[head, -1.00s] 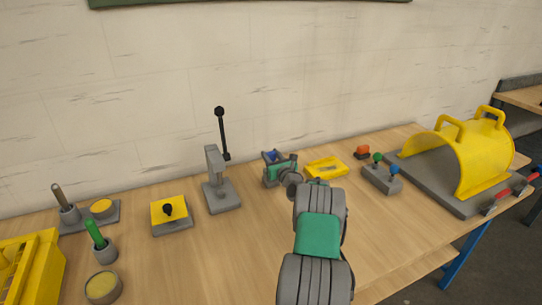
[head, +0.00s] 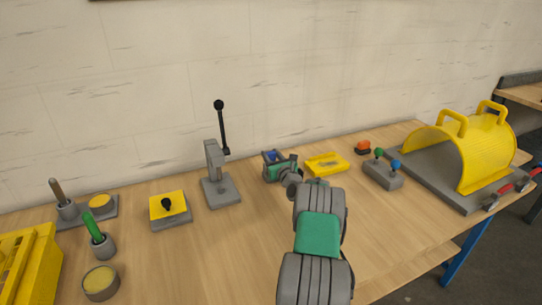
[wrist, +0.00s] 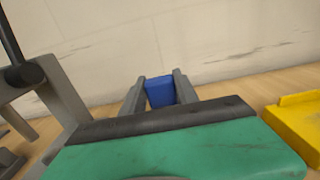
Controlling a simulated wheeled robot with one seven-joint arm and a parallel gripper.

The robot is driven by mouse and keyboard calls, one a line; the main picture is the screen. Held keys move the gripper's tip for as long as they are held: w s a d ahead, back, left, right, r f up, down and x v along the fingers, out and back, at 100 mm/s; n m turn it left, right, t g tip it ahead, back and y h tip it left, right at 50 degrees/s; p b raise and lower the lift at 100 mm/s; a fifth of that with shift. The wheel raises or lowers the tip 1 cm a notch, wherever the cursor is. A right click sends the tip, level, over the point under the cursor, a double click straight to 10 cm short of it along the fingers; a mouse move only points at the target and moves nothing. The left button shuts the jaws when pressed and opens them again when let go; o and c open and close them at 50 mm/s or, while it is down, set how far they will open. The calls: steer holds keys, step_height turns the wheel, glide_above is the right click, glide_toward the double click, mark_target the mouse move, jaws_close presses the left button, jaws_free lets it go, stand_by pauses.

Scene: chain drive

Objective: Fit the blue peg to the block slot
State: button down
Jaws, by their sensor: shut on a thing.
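My gripper (head: 281,164) is above the table between the grey lever press and the yellow block. It is shut on a blue block-like peg (wrist: 160,92), held between the two grey fingers in the wrist view. A small part of the peg (head: 270,155) shows in the head view. The yellow block (head: 326,164) has a recess in its top that looks like a slot. It lies just right of my gripper, and its edge shows at the right of the wrist view (wrist: 300,125). The peg is apart from this block. Its lower end is hidden.
The lever press (head: 220,185) stands close on the left. A grey block with green and blue knobs (head: 383,176), an orange button (head: 363,147) and a yellow guard (head: 462,150) are to the right. A yellow-topped box (head: 168,208) is further left.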

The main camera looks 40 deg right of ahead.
steer(key=shift+f+b, duration=0.4)
steer(key=shift+f, duration=0.15)
steer(key=c, duration=0.9)
jaws_free()
steer(key=shift+o, duration=0.2)
steer(key=shift+s, duration=0.1)
steer(key=v, duration=0.7)
steer(key=shift+s+a, duration=0.2)
steer(key=shift+s, duration=0.15)
steer(key=shift+d, duration=0.1)
